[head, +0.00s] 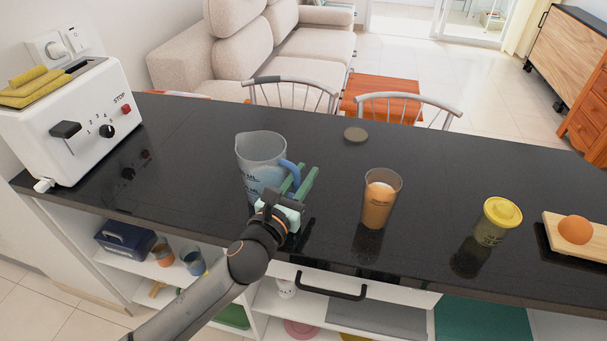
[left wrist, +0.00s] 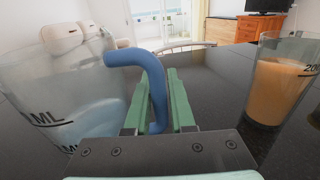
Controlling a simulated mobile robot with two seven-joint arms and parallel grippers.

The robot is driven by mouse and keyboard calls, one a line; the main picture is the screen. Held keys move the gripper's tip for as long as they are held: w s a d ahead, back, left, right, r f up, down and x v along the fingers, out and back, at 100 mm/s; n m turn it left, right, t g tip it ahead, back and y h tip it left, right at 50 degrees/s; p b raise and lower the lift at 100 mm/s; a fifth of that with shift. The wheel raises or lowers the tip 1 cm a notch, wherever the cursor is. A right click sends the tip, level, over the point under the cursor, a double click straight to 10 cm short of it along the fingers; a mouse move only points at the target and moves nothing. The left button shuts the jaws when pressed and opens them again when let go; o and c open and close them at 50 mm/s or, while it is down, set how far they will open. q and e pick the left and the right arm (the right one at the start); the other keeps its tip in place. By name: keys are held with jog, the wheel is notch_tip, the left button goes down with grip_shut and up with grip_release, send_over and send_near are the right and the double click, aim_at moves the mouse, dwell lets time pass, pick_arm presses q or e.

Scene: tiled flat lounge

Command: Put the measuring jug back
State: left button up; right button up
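The measuring jug (head: 260,158) is clear with dark ML markings and a blue handle. It stands upright on the black counter, left of the middle. In the left wrist view the jug (left wrist: 50,105) fills the left side. My left gripper (head: 302,180) is at the jug's right side. Its green fingers lie on either side of the blue handle (left wrist: 152,75), which fills the narrow gap between them in the left wrist view, so it looks shut on the handle. The lower handle is partly hidden by the fingers. My right gripper is not in view.
A glass of orange drink (head: 380,200) stands close to the right of my gripper. Further right are a yellow-lidded jar (head: 495,222) and a board (head: 590,245) with an orange ball-like item. A toaster (head: 75,120) is at left; a grey disc (head: 355,134) lies behind. Open shelves (head: 145,268) are below.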

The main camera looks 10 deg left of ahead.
pick_arm(q)
jog(key=o, duration=0.3)
jog(key=shift+o, duration=0.2)
jog(key=shift+r, duration=0.2)
jog(key=shift+s+f, duration=0.1)
jog(key=shift+s, duration=0.25)
jog(key=v, duration=1.1)
jog(key=shift+s+a, duration=0.15)
